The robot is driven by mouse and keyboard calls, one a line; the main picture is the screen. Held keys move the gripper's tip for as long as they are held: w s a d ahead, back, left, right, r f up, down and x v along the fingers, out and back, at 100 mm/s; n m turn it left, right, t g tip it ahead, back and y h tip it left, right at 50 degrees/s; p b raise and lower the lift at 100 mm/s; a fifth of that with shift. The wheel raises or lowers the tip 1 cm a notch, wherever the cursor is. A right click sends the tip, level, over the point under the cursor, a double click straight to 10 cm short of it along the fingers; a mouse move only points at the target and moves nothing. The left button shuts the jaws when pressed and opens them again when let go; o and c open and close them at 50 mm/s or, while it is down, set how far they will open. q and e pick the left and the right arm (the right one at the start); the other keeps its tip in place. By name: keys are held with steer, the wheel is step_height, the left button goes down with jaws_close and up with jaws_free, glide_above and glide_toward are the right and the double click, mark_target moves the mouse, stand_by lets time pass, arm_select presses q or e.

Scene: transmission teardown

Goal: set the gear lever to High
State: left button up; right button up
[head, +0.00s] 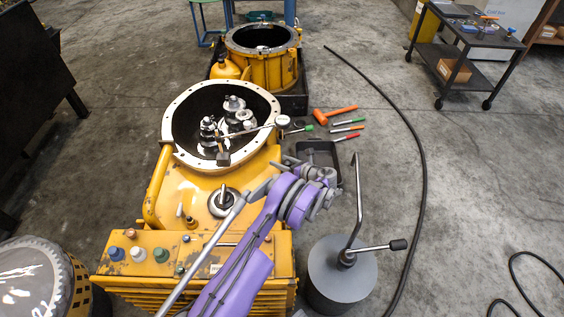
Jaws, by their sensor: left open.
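The yellow transmission housing (185,192) stands left of centre. A round grey fitting (223,201) sits on its top. A long grey rod (203,262) slants past this fitting to the bottom edge. I cannot tell for sure that this rod is the gear lever, and no High mark is readable. My left gripper (322,172) is open at the end of the purple arm, right of the housing and above a black tray. I see nothing between its fingers. My arm hides part of the housing's right side. My right gripper is out of view.
A grey canister (340,277) with a bent rod and black-ended handle stands right of the housing. The open bell (170,125) holds gear shafts. An orange hammer (335,114) and several tools lie beside it. A black hose (421,170) crosses the floor; a cart (468,70) stands far right.

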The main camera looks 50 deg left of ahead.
mark_target(290, 165)
arm_select(q)
steer(key=p+v, duration=0.1)
steer(key=v, duration=0.6)
steer(key=shift+d+p, duration=0.3)
stand_by(0.3)
